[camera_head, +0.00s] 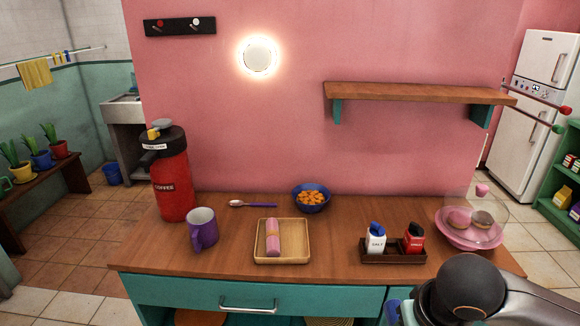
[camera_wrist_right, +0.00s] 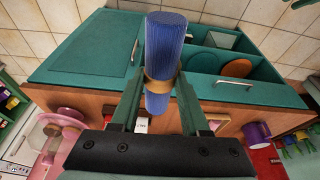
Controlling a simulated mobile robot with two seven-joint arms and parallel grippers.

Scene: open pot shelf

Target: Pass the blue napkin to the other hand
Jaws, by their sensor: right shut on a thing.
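The blue napkin (camera_wrist_right: 165,40) is a rolled cylinder with a tan ring around it, in the right wrist view. My right gripper (camera_wrist_right: 159,88) is shut on it, with a finger on either side near the ring. In the head view, my right arm comes in at the lower right, and a bit of the blue napkin (camera_head: 394,308) shows in front of the counter's front edge. Most of it is hidden or out of frame there. My left gripper is in neither view.
A wooden tray (camera_head: 260,259) with a pink rolled napkin (camera_head: 273,238) stands on the counter (camera_head: 335,265). A shelf (camera_head: 420,93) hangs above.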

